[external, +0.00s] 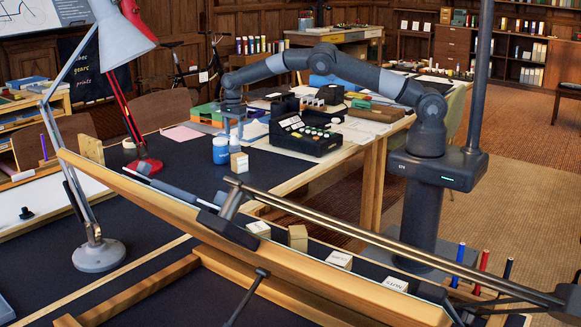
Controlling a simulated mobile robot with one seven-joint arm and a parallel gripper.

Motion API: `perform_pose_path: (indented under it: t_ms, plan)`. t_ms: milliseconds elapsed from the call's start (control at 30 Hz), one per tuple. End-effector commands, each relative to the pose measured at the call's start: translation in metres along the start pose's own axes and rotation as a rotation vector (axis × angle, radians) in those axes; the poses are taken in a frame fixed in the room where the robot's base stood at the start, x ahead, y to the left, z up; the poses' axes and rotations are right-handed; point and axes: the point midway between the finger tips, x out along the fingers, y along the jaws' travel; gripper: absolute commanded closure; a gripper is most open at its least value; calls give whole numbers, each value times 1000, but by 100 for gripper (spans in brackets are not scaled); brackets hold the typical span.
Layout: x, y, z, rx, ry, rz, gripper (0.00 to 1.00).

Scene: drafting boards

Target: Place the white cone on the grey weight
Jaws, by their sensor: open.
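My gripper (233,136) points down over the dark desk top, open, its fingers small in this view. It is just above a blue jar with a white label (221,151) and a small pale block (239,163). I cannot tell whether it touches either. I cannot make out the white cone or the grey weight for certain. They may be hidden behind the jar, the block or the black keyed machine (305,135), or be too small to tell.
A red lamp (147,166) stands left of the jar. A grey-white lamp (98,255) and a tilted wooden drafting board edge (250,240) with small boxes cross the foreground. Dark desk surface is clear left of the jar.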

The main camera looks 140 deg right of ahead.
Motion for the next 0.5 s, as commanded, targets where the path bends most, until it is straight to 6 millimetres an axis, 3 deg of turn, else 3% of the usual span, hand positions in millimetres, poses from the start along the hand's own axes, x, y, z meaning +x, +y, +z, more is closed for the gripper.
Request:
perform_pose_path:
  t_ms: [100,300,500]
  plan:
    - [-29,-1,0,-1,-1,-4,43]
    - [-68,0,0,-1,-1,-3,43]
    - [-87,0,0,0,0,-1,43]
